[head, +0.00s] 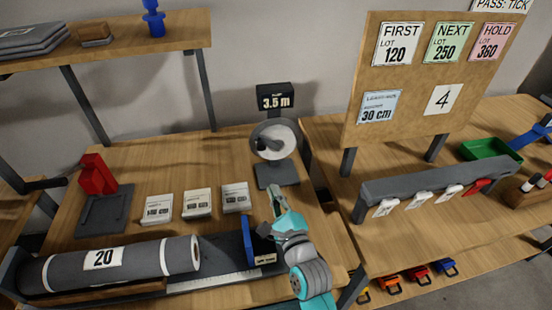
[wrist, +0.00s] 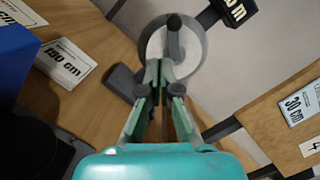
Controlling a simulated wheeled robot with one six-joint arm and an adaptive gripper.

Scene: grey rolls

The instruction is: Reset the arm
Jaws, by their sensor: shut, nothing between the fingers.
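My gripper (head: 276,195) is a teal and grey arm end above the left table, pointing at the back of it. In the wrist view its green fingertips (wrist: 162,68) are together with nothing between them. In that view they overlap the lower edge of a round white wheel with a dark crank (wrist: 193,50). In the head view this wheel (head: 283,140) stands on a grey base behind the fingertips, under a display reading 3.5 m (head: 275,97). I cannot tell the exact gap between them.
A grey roll labelled 20 (head: 140,262) lies at the table's front left. A blue upright block (head: 248,241) stands left of my gripper. A sign board (head: 412,75) and a hook rail (head: 425,175) stand right.

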